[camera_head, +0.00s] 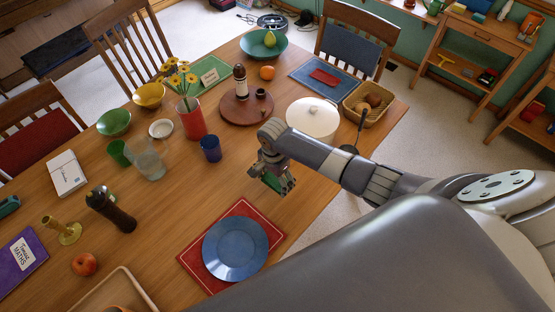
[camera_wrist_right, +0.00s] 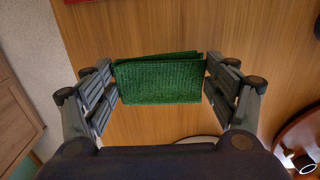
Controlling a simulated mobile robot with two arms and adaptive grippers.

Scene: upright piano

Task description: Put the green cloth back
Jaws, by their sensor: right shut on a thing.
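A folded green cloth (camera_wrist_right: 160,80) is pinched between the two fingers of my right gripper (camera_wrist_right: 160,82) in the right wrist view. In the head view my right gripper (camera_head: 275,184) is over the right part of the wooden table, between the white lidded pot and the blue plate. Only a small green piece of the cloth (camera_head: 272,182) shows there, below the fingers. The cloth appears held above the bare tabletop; the exact height is hard to tell. My left gripper is in neither view.
A blue plate (camera_head: 236,249) on a red mat (camera_head: 194,263) lies at the front. A white lidded pot (camera_head: 311,118), a bread basket (camera_head: 383,96) and a round wooden tray (camera_head: 263,116) stand behind. A blue cup (camera_head: 210,149) is to the left. Bare table (camera_head: 190,205) lies left of the gripper.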

